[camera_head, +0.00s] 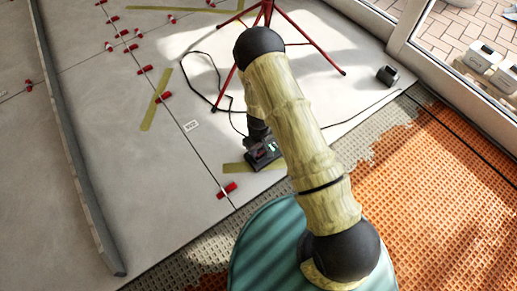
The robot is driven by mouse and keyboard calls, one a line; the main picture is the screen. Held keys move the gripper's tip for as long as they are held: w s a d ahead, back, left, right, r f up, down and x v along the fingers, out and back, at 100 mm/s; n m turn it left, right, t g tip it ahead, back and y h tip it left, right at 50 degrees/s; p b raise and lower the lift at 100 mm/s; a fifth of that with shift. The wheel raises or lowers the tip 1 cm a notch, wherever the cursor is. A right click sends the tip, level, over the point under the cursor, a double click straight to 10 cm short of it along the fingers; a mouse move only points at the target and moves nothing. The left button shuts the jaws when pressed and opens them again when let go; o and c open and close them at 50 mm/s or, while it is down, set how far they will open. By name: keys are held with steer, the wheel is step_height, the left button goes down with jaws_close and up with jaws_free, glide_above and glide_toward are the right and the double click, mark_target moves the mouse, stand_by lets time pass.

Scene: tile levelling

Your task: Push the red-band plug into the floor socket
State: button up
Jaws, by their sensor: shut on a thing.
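My arm reaches up and forward from the teal base at the bottom, then bends back down. My gripper (262,156), dark with small green lights, is low over the grey tiles just left of the arm. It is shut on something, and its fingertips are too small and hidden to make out. A black cord (213,84) loops across the tiles towards the gripper. The red-band plug cannot be made out; the gripper and arm cover that spot. No floor socket can be told for sure. A small dark box (387,75) stands on the tiles at the right.
Red levelling clips (227,190) stand along the tile joints. A red tripod (290,27) stands at the back. A long grey straightedge (75,150) lies at left. Orange matting (440,200) and grey adhesive cover the right foreground. Glass doors (450,50) border the right.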

steer(key=shift+f, duration=0.4)
stand_by(1.0)
steer(key=o, duration=1.1)
steer(key=shift+c, duration=0.2)
step_height(320, 180, up, 17)
steer(key=p, duration=0.9)
steer(key=shift+r+p, duration=0.2)
steer(key=shift+p, duration=0.2)
